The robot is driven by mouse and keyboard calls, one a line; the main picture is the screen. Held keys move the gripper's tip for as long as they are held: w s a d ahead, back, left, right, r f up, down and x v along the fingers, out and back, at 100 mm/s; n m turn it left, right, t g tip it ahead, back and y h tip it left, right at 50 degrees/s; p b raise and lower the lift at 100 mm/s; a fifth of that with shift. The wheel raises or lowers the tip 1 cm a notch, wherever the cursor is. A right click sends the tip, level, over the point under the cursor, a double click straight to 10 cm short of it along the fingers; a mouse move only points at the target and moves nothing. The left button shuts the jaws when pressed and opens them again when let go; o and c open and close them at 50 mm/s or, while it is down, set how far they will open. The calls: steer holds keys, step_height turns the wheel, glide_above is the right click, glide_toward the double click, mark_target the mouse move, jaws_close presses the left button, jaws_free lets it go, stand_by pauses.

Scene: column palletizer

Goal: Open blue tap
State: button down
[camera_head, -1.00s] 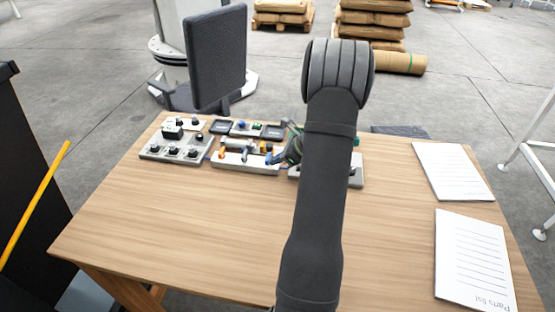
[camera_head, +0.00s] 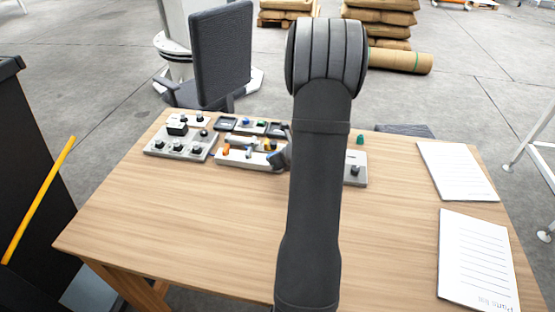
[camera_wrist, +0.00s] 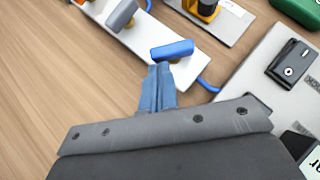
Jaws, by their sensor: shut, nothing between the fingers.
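The blue tap (camera_wrist: 173,50) has a bar-shaped blue handle on the end of a white panel (camera_wrist: 145,38) in the wrist view. The handle lies slanted across the panel. My gripper (camera_wrist: 159,70) is shut and empty, its fingertips right beside the near side of the blue handle. I cannot tell whether they touch it. A grey tap handle (camera_wrist: 122,14) sits farther along the same panel. In the head view the panel (camera_head: 237,162) shows at the back of the table, with my gripper (camera_head: 279,159) at its right end. The blue tap is not clearly visible there.
A grey plate with a black switch (camera_wrist: 292,64) lies right of the panel, with a blue cord between. An orange-and-black part (camera_wrist: 207,8) stands behind. A knob board (camera_head: 180,148) is at the left. The table's front (camera_head: 180,225) is clear; papers (camera_head: 475,260) lie right.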

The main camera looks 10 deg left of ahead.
steer(key=shift+s+a, duration=0.15)
steer(key=shift+a, duration=1)
steer(key=shift+w+d+r, duration=0.1)
steer(key=shift+w+d, duration=0.2)
steer(key=shift+w, duration=0.45)
steer(key=s, duration=0.5)
steer(key=shift+a+r, duration=0.15)
steer(key=shift+r, duration=0.05)
steer(key=s+r, duration=0.6)
steer(key=shift+s+a+r, duration=0.15)
steer(key=shift+s+r, duration=0.1)
steer(key=shift+s, duration=0.15)
steer(key=shift+w+f, duration=0.1)
